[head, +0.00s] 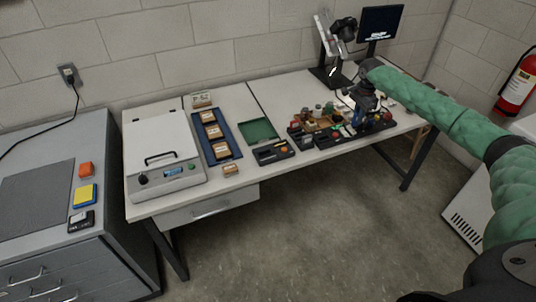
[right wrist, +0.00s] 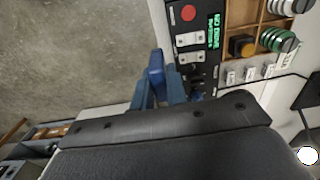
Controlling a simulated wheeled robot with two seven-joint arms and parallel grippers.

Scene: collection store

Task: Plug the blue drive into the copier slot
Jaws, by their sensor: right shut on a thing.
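My right gripper (right wrist: 158,82) is shut on the blue drive (right wrist: 156,62), which sticks out beyond the fingertips in the right wrist view. In the head view my right gripper (head: 358,112) is over the right part of the white table. The copier (right wrist: 201,45) is a dark panel with a red button, pale plates and a green display that seems to read "NO DRIVE". The drive is beside the panel, to its left in the right wrist view, with a small gap in the picture. I cannot make out the slot clearly. My left gripper is not in view.
A wooden tray (right wrist: 262,15) with several round parts adjoins the copier. Small labelled pieces (right wrist: 250,73) stand in a row beside it. Floor is open in front.

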